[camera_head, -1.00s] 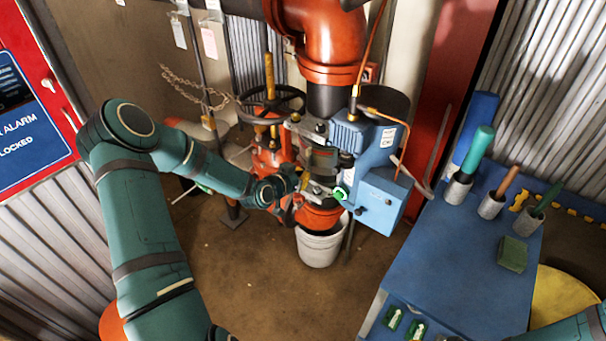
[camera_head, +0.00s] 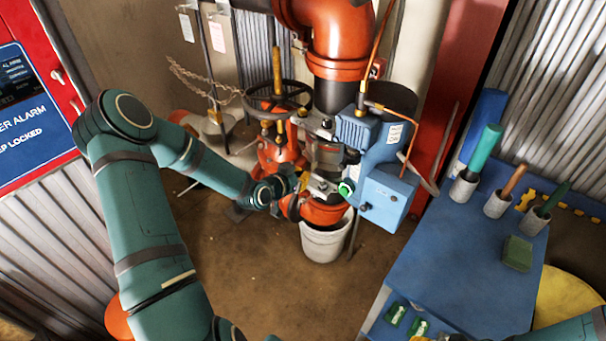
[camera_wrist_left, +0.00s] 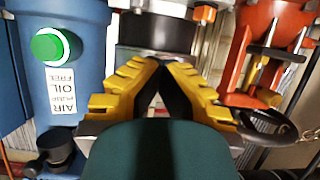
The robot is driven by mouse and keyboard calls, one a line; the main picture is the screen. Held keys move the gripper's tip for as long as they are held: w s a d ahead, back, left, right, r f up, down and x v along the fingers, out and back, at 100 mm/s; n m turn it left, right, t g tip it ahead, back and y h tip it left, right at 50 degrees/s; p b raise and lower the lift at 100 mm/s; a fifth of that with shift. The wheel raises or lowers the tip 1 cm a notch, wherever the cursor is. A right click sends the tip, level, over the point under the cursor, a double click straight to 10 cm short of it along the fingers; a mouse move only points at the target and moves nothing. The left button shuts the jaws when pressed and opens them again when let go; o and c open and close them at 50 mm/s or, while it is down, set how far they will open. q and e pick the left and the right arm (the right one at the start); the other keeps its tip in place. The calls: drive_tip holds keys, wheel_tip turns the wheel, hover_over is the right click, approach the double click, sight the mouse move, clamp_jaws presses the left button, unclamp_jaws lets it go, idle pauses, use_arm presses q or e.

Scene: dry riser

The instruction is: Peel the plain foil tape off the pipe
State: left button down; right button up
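The pipe (camera_head: 333,95) comes down from an orange elbow into a clamped section above a bucket. In the left wrist view a dark grey pipe section (camera_wrist_left: 155,32) with a shiny pale band (camera_wrist_left: 130,53) along its edge lies just beyond my fingers. I cannot tell whether this band is the plain foil tape. My left gripper (camera_head: 302,184) is at the left side of the clamped section. In the left wrist view its yellow-and-black fingers (camera_wrist_left: 163,66) converge, with their tips together. Whether anything thin is between them is hidden. My right gripper is out of view.
A blue machine (camera_head: 378,165) with a green button stands right against the pipe. A red valve with a dark handwheel (camera_head: 278,98) is close on the left. A grey bucket (camera_head: 325,243) sits below. A blue table (camera_head: 450,270) with tools in holders is at the right.

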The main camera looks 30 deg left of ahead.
use_arm(q)
drive_tip(key=shift+s, duration=0.3)
drive_tip(key=c, duration=1.4)
unclamp_jaws()
drive_tip(key=shift+o, duration=0.2)
drive_tip(key=v, duration=1.2)
